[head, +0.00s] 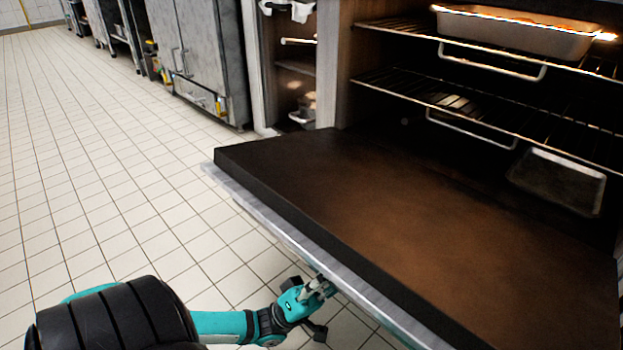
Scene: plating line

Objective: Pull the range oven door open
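The range oven door (400,215) is folded down and lies about level, with its brown inner face up and the oven cavity open behind it. Its grey front edge (285,245) runs diagonally across the lower middle of the view. My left gripper (318,287) is at this front edge, partly tucked under it, at the bottom middle. The door handle is hidden beneath the edge, and I cannot tell whether the fingers are closed on it. My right gripper is not in view.
Inside the oven, wire racks (400,82) hold a loaf-shaped pan (515,32), and a shallow tray (560,180) lies lower down. An open shelf unit (297,75) and steel cabinets (203,50) stand beyond. The tiled floor (90,170) to the left is clear.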

